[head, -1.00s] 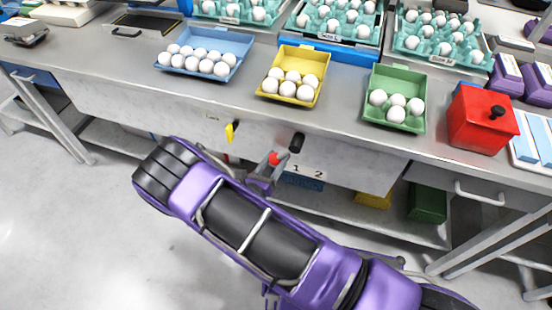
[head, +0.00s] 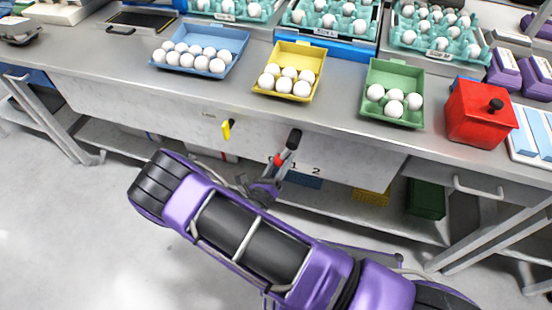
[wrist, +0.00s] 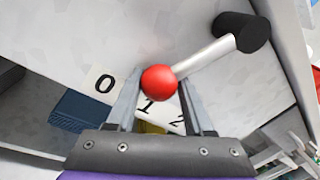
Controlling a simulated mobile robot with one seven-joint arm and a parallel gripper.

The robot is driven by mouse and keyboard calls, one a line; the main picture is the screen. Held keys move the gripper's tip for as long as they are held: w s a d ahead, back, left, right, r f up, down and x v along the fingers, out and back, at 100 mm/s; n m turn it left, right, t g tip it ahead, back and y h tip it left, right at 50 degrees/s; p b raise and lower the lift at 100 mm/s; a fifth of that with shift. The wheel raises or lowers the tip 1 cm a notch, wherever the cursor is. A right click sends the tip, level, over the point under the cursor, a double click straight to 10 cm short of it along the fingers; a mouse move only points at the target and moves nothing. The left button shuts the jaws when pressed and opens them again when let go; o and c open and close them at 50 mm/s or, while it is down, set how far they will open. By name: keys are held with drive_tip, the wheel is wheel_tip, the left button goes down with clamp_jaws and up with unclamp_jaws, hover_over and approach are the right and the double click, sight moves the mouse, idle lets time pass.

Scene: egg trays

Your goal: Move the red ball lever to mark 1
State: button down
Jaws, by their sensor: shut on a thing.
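The red ball (head: 277,160) sits on the end of a silver rod (wrist: 203,58) below a black cylinder (head: 294,139) on the bench front. In the wrist view the red ball (wrist: 159,82) lies between my two fingertips. My gripper (head: 270,180) is shut on the ball. The mark plate (wrist: 133,101) shows 0, 1 and 2. In the wrist view the ball covers the top of the 1, while the rod slants down toward the 0. In the head view the ball is left of the 1.
A yellow handle (head: 227,128) hangs on the bench front left of the lever. Blue (head: 235,42), yellow (head: 305,52) and green (head: 375,70) egg trays and a red box (head: 482,125) stand on the bench top. Green and yellow boxes sit on the shelf below.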

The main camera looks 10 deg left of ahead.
sight(297, 154)
drive_tip(key=shift+s+d+f+n, duration=0.1)
drive_tip(key=shift+d+n, duration=0.7)
drive_tip(key=shift+n, duration=0.2)
drive_tip(key=shift+s+d+f+n, duration=0.1)
drive_tip(key=shift+d+n, duration=0.65)
drive_tip(key=shift+n, duration=0.25)
drive_tip(key=shift+w, duration=0.1)
drive_tip(key=shift+c, duration=1.5)
unclamp_jaws()
drive_tip(key=v, duration=1.7)
drive_tip(key=shift+s+d+f, duration=0.15)
drive_tip(key=shift+s+f, duration=0.15)
